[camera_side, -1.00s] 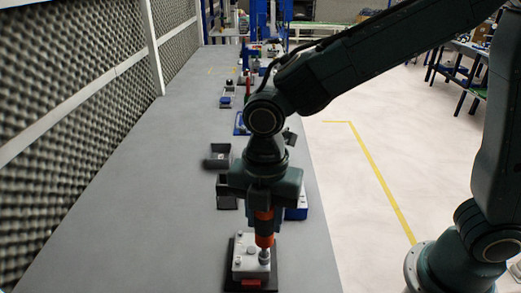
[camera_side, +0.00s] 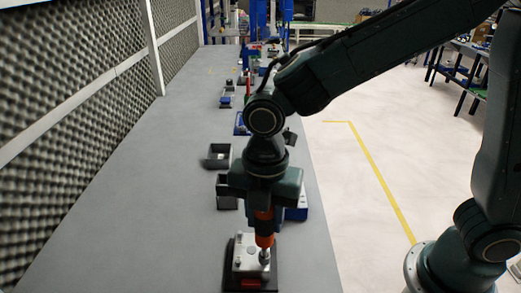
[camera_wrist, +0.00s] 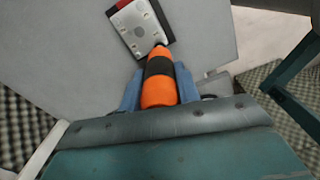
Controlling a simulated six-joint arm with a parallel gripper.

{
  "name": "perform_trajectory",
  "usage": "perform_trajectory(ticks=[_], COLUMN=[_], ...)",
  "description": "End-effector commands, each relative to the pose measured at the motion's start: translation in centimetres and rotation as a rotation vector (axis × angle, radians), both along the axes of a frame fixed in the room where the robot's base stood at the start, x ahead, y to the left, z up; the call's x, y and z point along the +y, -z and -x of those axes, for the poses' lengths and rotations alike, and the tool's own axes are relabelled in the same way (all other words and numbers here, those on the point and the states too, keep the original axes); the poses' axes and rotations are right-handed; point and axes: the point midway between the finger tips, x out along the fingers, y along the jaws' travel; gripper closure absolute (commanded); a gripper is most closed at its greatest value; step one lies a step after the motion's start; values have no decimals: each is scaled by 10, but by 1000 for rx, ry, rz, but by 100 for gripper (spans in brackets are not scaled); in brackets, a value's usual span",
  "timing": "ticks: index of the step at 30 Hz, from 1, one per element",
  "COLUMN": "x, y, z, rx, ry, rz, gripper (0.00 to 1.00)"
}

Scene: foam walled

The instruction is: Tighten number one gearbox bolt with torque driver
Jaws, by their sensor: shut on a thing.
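My gripper (camera_side: 264,203) points down and is shut on the orange and black torque driver (camera_side: 264,238). In the wrist view the driver (camera_wrist: 159,79) sits between the two blue fingers of my gripper (camera_wrist: 160,92). The driver's tip meets the right side of the gearbox (camera_side: 245,262), a grey-white block with several bolts on top. The gearbox also shows in the wrist view (camera_wrist: 136,26). The tip hides the bolt under it, so I cannot tell whether it is fully seated or which number the bolt is. A red patch (camera_side: 250,284) marks the gearbox's near side.
The gearbox sits on a dark base (camera_side: 269,280) near the bench's front. Behind my gripper are a grey open box (camera_side: 217,157), a dark bin (camera_side: 226,192) and a blue box (camera_side: 298,209). The bench (camera_side: 120,220) is clear to the left, up to the foam wall (camera_side: 70,120).

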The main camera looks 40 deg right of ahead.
Motion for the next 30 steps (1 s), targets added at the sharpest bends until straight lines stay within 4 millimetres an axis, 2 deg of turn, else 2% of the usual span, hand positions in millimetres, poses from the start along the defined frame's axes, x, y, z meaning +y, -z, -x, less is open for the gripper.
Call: perform_trajectory(ticks=[30], x=[0], y=[10], z=[0], rx=[0], ry=[0], rz=[0], gripper=[93])
